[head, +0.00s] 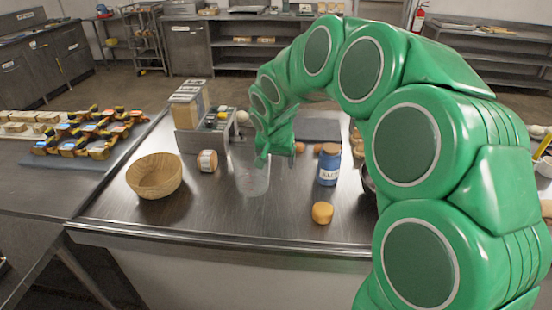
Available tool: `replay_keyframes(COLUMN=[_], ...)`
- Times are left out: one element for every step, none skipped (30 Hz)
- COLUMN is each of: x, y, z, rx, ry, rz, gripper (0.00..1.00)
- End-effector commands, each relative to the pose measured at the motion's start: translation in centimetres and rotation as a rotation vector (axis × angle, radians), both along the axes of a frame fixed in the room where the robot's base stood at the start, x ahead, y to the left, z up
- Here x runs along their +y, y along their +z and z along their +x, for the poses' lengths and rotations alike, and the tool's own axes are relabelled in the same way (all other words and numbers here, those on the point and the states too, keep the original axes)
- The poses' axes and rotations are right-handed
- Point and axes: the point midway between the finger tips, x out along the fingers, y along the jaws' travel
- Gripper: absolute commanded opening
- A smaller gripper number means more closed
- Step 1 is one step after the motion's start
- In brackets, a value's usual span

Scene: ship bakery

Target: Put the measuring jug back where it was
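The clear measuring jug (254,183) is upright at the middle of the metal counter (225,215), faint against the steel. My gripper (262,161) is at the jug's top, pointing down, and overlaps its rim in the head view. Its fingers are small and partly hidden by my green arm, so I cannot tell whether they are open or shut on the jug. I cannot tell whether the jug's base touches the counter.
A wooden bowl (148,182) and a small labelled cylinder (207,161) are left of the jug. A grey holder (188,144) stands behind. A blue labelled jar (329,168) and a yellow round item (322,213) are to the right. The counter front is mostly clear.

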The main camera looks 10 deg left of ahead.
Motion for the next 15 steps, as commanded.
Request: replay_keyframes(x=[0.0, 0.0, 0.0, 0.0, 0.0, 0.0, 0.0, 0.0, 0.0, 0.0, 0.0, 0.0, 0.0, 0.0, 0.0], y=[0.0, 0.0, 0.0, 0.0, 0.0, 0.1, 0.2, 0.3, 0.5, 0.8, 1.1, 1.6, 2.0, 2.5, 3.1], z=[0.0, 0.0, 0.0, 0.0, 0.0, 0.0, 0.0, 0.0, 0.0, -0.1, -0.2, -0.4, -0.5, -0.7, -1.0], rx=[0.000, 0.000, 0.000, 0.000, 0.000, 0.000, -0.001, -0.001, -0.002, -0.003, -0.003, -0.004, -0.005, -0.005, -0.004], ry=[0.000, 0.000, 0.000, 0.000, 0.000, 0.000, 0.000, 0.000, -0.001, 0.000, 0.000, 0.000, 0.000, 0.001, -0.001], rz=[0.000, 0.000, 0.000, 0.000, 0.000, 0.001, 0.001, 0.001, 0.001, 0.002, 0.002, 0.002, 0.002, 0.001, 0.001], gripper=[0.80, 0.80, 0.80, 0.80, 0.80, 0.80, 0.80, 0.80, 0.80, 0.80, 0.80, 0.80, 0.80, 0.80, 0.80])
